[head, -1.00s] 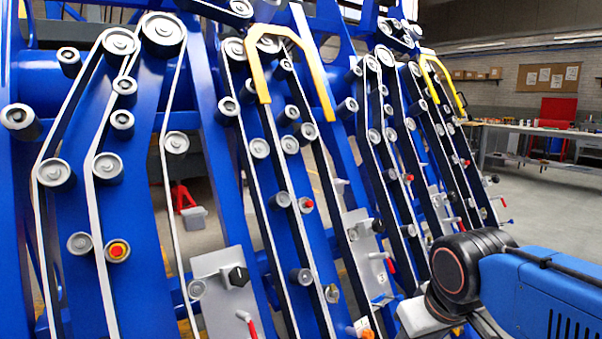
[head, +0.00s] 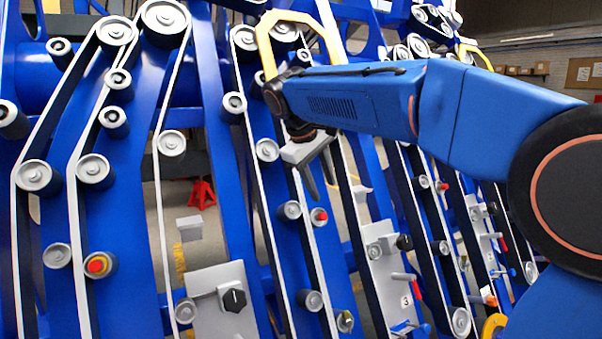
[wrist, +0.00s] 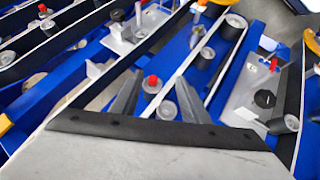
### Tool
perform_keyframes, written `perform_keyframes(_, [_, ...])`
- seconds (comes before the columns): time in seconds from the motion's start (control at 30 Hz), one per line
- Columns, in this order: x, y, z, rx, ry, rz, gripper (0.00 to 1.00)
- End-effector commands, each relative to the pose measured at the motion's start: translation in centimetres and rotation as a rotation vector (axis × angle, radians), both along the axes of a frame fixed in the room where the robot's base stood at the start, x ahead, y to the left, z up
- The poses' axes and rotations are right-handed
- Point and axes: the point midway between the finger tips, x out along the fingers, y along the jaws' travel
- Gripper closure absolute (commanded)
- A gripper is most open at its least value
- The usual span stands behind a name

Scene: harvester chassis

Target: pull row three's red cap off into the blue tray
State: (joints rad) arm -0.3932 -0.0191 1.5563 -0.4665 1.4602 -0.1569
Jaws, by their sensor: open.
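A red cap (head: 320,215) sits on a small grey roller stub on the middle row. It also shows in the wrist view (wrist: 152,82). My gripper (head: 322,188) is open and empty just above this cap in the head view, fingers pointing down toward it. In the wrist view the cap appears between the two fingers, nearer the left one; I see no contact. Other red caps show on the leftmost row (head: 97,265) and on a row farther right (head: 442,185). A plate right of the middle cap bears a "3" (head: 405,300). The blue tray is not seen.
Belts and rollers crowd the blue frame around the gripper. A yellow hoop (head: 265,45) rises behind my arm. Plates with black knobs (head: 233,300) and levers stand between the rows. A red stand (head: 202,193) is on the floor behind.

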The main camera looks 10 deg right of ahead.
Motion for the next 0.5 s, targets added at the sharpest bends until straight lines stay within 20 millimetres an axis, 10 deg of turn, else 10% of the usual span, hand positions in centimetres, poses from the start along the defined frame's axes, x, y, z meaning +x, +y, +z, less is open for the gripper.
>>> perform_keyframes(0.5, [5.3, 4.1, 1.0, -0.092, 0.011, 0.043, 0.59])
